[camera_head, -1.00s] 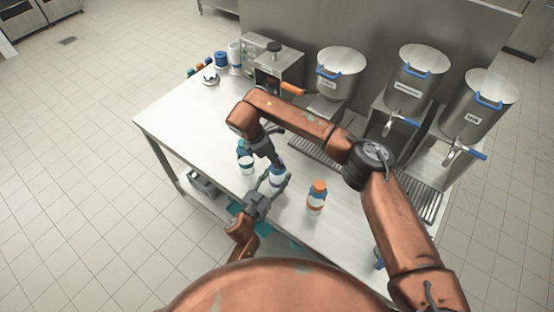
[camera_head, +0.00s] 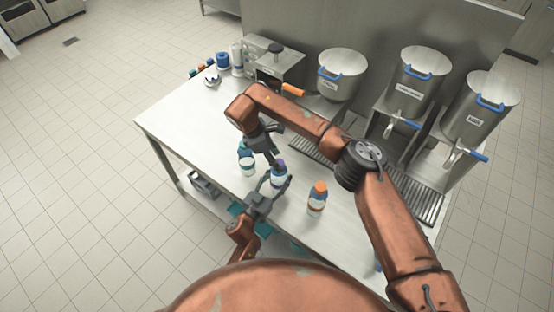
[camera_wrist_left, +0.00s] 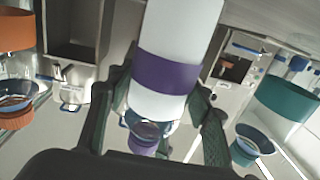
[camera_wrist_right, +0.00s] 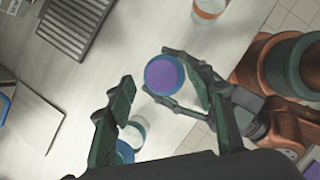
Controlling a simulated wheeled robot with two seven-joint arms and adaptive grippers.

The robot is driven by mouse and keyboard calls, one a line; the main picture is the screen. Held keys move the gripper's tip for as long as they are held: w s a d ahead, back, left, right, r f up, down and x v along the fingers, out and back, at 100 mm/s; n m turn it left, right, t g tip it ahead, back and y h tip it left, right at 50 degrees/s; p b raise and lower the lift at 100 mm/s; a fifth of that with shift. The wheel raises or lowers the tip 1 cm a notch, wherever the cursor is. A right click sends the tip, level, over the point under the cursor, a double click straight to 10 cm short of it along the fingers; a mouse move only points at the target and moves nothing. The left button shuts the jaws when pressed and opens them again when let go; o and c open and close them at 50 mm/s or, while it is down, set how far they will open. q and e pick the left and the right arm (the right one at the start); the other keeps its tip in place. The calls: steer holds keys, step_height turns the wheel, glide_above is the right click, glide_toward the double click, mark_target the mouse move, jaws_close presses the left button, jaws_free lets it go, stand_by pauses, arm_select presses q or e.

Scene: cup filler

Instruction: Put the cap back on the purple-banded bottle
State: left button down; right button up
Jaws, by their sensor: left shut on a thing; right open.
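The purple-banded bottle (camera_head: 278,180) stands upright near the table's front edge. My left gripper (camera_head: 272,186) is shut around it. In the left wrist view the white body with its purple band (camera_wrist_left: 165,73) appears upside down between the fingers. A purple cap (camera_wrist_left: 143,142) sits at the bottle's mouth; I cannot tell how tightly. From above, the cap's round purple top (camera_wrist_right: 164,75) shows in the right wrist view.
An orange-capped bottle (camera_head: 317,199) stands to the right and a teal-banded bottle (camera_head: 246,159) close to the left. Steel dispensers (camera_head: 342,76) line the back, with a drip grate (camera_head: 425,200) before them. The table's left part (camera_head: 185,120) is mostly clear.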

steer(key=v, duration=1.1)
steer(key=shift+r, duration=0.15)
arm_select(q)
steer(key=c, duration=0.9)
jaws_free()
steer(key=shift+a, duration=0.1)
steer(key=v, duration=1.2)
